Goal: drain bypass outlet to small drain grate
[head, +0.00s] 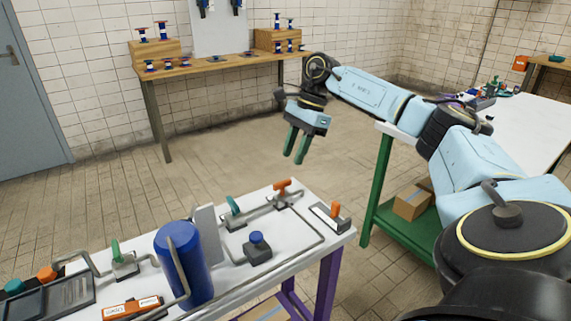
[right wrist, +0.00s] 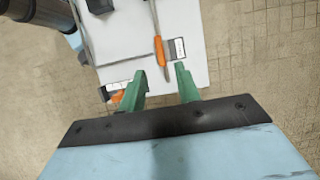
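My right gripper (head: 294,158) hangs in the air beyond the far right end of the pipe bench (head: 225,278), fingers pointing down. Its green fingers stand apart with nothing between them, also in the right wrist view (right wrist: 160,95). On the bench are grey pipes, an orange-handled valve (head: 282,187) at the back, a green-handled valve (head: 234,207) and another green handle (head: 116,250). An orange knob (head: 336,210) stands by a small framed plate at the right end. A dark ribbed grate (head: 62,296) lies at lower left. I cannot tell which part is the bypass outlet. My left gripper is out of view.
A blue tank (head: 182,262) and a blue-knobbed block (head: 257,245) stand on the bench. A white-topped table (head: 530,125) with green legs stands right, a cardboard box (head: 412,202) on its lower shelf. A wooden table (head: 215,67) stands at the back wall. Floor between is clear.

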